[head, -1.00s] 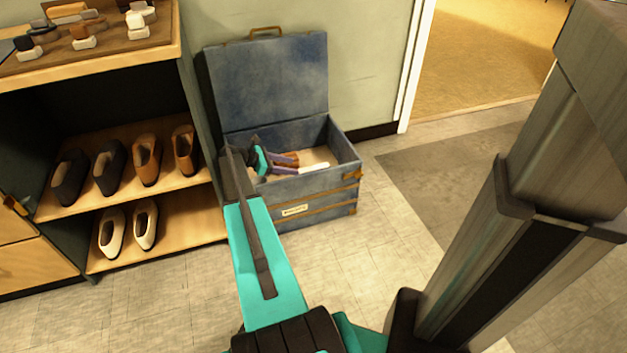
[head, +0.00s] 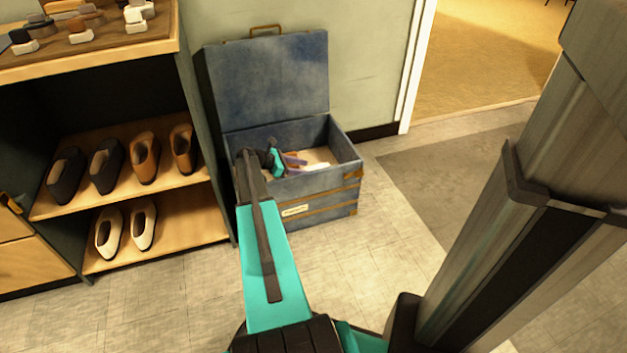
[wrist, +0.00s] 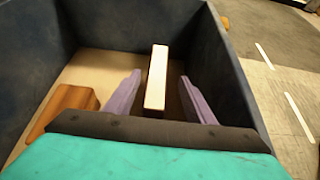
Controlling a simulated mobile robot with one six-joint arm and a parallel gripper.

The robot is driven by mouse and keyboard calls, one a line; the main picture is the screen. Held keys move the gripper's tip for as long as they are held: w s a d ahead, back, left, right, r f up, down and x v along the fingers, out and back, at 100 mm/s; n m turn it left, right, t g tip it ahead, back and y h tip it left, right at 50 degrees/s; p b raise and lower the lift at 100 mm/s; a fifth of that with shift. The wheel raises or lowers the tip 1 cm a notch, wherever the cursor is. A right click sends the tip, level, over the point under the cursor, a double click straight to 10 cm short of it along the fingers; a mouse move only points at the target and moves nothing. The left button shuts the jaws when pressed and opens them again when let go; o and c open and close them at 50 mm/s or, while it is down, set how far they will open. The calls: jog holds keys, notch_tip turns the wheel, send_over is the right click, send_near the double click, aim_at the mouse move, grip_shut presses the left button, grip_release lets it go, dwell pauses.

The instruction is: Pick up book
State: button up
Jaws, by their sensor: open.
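An open blue chest (head: 322,188) stands against the wall in the head view. Inside it lies a pale, narrow slab, seemingly the book (wrist: 157,78), which also shows as a light strip in the head view (head: 318,167). My gripper (head: 297,161) reaches down into the chest over its front left part. In the wrist view my gripper's (wrist: 160,77) two purple fingers are spread, one on each side of the pale slab, with a gap on both sides. I cannot tell how deep the fingertips are beside it.
A brown block (wrist: 66,108) lies in the chest left of my fingers. The chest walls (wrist: 222,70) rise close around. The raised lid (head: 268,82) stands behind. A shoe shelf (head: 180,228) is at the left. The floor to the right is clear.

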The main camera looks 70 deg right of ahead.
aim_at(312, 168)
jog(key=shift+b+x, duration=0.75)
jog(key=shift+x, duration=0.25)
jog(key=shift+d+b+x, duration=0.2)
jog(key=shift+b+x, duration=0.55)
jog(key=shift+x, duration=0.85)
jog(key=shift+w+r, duration=0.1)
grip_shut()
